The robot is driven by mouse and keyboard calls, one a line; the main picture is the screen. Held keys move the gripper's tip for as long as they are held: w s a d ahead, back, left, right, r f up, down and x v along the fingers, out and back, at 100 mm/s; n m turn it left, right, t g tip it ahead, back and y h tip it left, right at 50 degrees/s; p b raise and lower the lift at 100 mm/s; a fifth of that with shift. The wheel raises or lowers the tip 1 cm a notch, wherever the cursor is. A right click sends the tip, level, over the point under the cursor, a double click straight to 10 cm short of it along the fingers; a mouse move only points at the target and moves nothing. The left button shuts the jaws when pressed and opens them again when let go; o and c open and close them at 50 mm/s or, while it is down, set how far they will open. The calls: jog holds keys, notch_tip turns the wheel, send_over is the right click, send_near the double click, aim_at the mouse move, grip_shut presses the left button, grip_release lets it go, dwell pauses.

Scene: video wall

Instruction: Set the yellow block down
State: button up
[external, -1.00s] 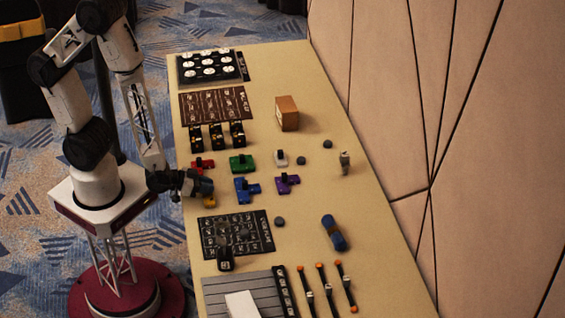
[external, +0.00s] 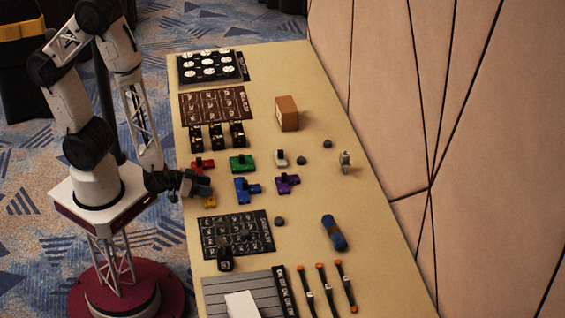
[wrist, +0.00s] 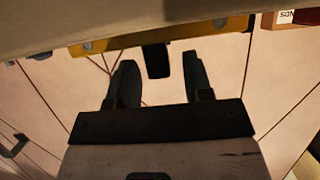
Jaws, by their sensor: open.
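The yellow block (external: 210,202) is at the table's left edge, below the red block, and largely hidden by my gripper (external: 203,187) in the external view. In the wrist view the yellow block (wrist: 210,38) spans the top as a long yellow strip, with a dark upright knob (wrist: 157,60) on it. My gripper (wrist: 160,82) is open there. Its two dark fingers stand on either side of the knob, with gaps visible on both sides. The block appears to be resting on the table, though its underside contact is hidden.
Red (external: 203,164), green (external: 242,163), blue (external: 246,189) and purple (external: 287,183) blocks stand close by. A dark printed mat (external: 262,222) lies just in front. A brown box (external: 287,113) stands farther back. Free table lies toward the right edge.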

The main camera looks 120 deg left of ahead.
jog(key=shift+v, duration=3.45)
jog(key=shift+r, duration=0.1)
jog(key=shift+w+d, duration=0.1)
jog(key=w+d+r+m+g+h, duration=0.1)
jog(key=w+d+r+m+h, duration=0.5)
jog(key=d+r+h, duration=0.65)
jog(key=s+r+m+g+y, duration=0.1)
jog(key=s+r+g, duration=0.2)
jog(key=r, duration=0.6)
jog(key=s+r+m+g+y, duration=0.2)
jog(key=s+r+g, duration=0.1)
jog(key=s+r, duration=0.5)
notch_tip(320, 180, up, 3)
jog(key=shift+s+d+f, duration=0.2)
jog(key=shift+d, duration=0.3)
jog(key=shift+o, duration=0.5)
